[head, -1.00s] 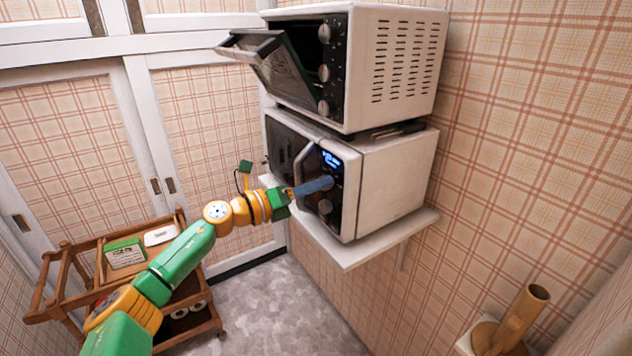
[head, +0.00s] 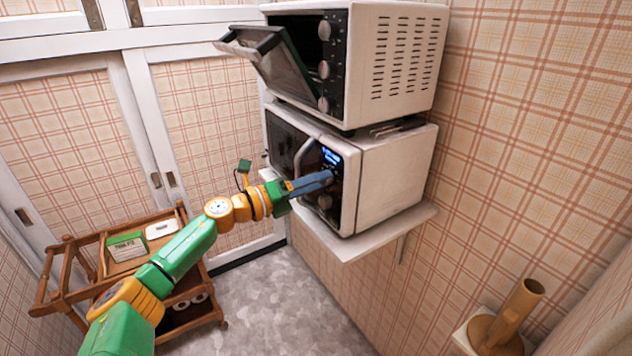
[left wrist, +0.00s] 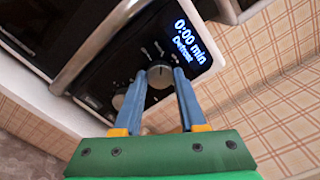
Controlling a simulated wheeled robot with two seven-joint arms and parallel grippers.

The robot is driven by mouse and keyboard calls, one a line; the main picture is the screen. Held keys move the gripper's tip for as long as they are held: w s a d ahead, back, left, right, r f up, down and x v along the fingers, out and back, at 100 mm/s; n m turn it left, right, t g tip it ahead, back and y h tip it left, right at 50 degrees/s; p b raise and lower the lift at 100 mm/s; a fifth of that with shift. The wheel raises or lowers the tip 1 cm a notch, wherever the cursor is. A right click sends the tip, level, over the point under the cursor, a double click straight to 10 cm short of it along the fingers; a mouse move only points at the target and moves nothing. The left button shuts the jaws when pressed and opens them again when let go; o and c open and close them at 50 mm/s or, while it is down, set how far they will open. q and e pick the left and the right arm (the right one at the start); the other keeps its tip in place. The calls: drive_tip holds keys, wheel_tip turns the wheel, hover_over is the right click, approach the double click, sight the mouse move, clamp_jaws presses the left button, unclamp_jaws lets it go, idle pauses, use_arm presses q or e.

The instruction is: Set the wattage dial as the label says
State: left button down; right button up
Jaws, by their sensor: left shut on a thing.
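The white microwave (head: 395,180) sits on a wall shelf, with a dark control panel and a lit display (head: 331,156). In the left wrist view the display (left wrist: 188,42) reads "0:00 min" and "Defrost". My left gripper (head: 329,177) has its blue fingers around the upper dial (left wrist: 159,80), just below the display, and is shut on it. The dial has a light pointer line; its setting marks are too small to read. A second dial (head: 325,202) is lower on the panel, partly behind a finger in the left wrist view (left wrist: 122,100). My right gripper is not in view.
A toaster oven (head: 405,60) with its door hanging open stands on top of the microwave. A wooden cart (head: 75,262) at left holds a green-and-white labelled box (head: 127,247), its small print unreadable, and a white item (head: 161,229).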

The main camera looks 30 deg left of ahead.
use_arm(q)
drive_tip(key=shift+c, duration=2.3)
unclamp_jaws()
drive_tip(key=b+v, duration=0.4)
drive_tip(key=v, duration=0.3)
